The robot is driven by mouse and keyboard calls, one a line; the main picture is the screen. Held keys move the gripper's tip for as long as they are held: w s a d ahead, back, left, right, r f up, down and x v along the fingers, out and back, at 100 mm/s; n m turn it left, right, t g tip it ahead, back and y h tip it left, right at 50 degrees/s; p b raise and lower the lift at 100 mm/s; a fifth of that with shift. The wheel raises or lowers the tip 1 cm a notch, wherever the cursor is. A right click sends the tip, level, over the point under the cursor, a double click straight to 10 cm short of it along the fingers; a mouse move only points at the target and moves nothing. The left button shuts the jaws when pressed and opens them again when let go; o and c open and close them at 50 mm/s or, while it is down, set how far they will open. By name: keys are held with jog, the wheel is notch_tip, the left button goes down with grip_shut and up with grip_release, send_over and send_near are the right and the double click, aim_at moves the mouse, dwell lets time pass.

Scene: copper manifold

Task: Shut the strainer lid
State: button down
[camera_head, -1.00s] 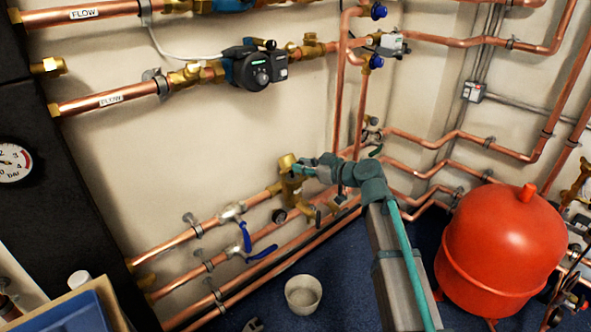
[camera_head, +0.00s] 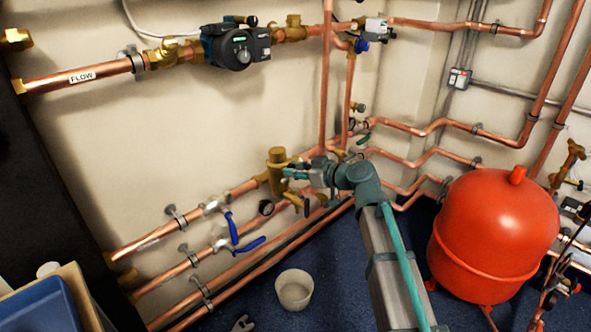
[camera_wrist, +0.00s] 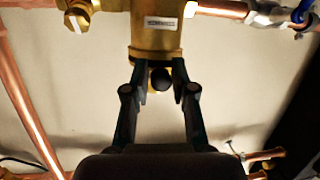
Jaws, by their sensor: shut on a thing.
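The strainer (camera_head: 277,182) is a brass body on the copper pipe, left of my gripper, with a round brass top. In the wrist view its labelled brass body (camera_wrist: 155,38) is at the top centre, with the label upside down. The strainer lid (camera_wrist: 158,57) appears to be the brass end part with a round black knob (camera_wrist: 160,79). My gripper (camera_wrist: 160,72) has one finger on each side of this part and is shut on it. In the head view my gripper (camera_head: 295,173) reaches the strainer from the right. The exact finger contact and any lid gap are hard to see.
Two blue-handled valves (camera_head: 230,228) sit on the lower pipes to the left. A white bucket (camera_head: 294,290) stands on the blue floor below. A red tank (camera_head: 495,235) stands at right. A pump (camera_head: 236,46) is on the pipe above.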

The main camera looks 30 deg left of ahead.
jog(key=shift+s+a+f, duration=0.1)
jog(key=shift+s+f, duration=0.1)
jog(key=c, duration=1)
grip_release()
jog(key=shift+a, duration=0.15)
jog(key=shift+d+r, duration=0.1)
jog(key=shift+d, duration=0.25)
jog(key=v, duration=1.1)
jog(key=shift+d+r, duration=0.15)
jog(key=shift+d, duration=0.05)
